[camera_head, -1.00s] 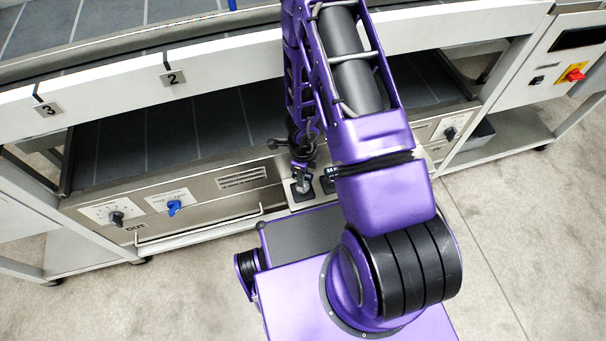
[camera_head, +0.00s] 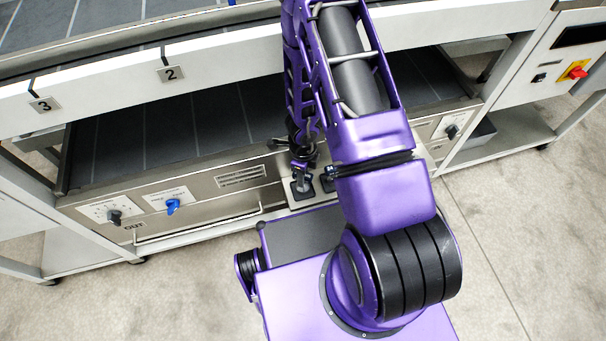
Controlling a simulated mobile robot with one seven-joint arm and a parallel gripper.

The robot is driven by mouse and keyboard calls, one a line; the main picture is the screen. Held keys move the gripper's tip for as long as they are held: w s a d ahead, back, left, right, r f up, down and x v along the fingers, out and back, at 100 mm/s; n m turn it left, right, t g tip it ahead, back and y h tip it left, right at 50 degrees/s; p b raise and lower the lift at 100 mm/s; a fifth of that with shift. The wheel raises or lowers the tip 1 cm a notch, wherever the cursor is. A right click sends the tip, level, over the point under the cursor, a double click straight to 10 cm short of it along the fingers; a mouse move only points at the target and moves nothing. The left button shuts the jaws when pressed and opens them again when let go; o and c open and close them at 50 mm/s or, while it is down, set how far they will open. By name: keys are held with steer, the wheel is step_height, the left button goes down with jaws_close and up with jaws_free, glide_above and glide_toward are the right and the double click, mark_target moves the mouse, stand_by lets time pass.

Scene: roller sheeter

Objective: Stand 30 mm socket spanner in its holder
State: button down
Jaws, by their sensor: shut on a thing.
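My gripper (camera_head: 302,168) is small and partly hidden, low in front of the machine's lower panel. It is shut on the socket spanner, of which only a dark bar (camera_head: 279,143) seems to show, sticking out to the left at gripper height. The holder (camera_head: 293,202) is a light plate with dark square sockets at the panel's foot. My gripper is just above its left socket (camera_head: 301,187). I cannot tell whether the spanner's lower end is in that socket or above it. A second dark socket or block (camera_head: 327,184) is partly behind my arm.
The roller sheeter's lower deck (camera_head: 190,130) and white upper rail (camera_head: 115,88) lie behind my arm. The panel carries a black knob (camera_head: 114,217), a blue knob (camera_head: 173,207) and a handle bar (camera_head: 198,228). The floor (camera_head: 520,220) on the right is clear.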

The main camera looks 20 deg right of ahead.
steer(key=shift+f, duration=0.2)
steer(key=c, duration=0.5)
jaws_free()
steer(key=o, duration=0.5)
steer(key=shift+c, duration=0.2)
steer(key=shift+r, duration=0.15)
step_height(320, 180, up, 7)
steer(key=p, duration=0.6)
steer(key=shift+p, duration=0.4)
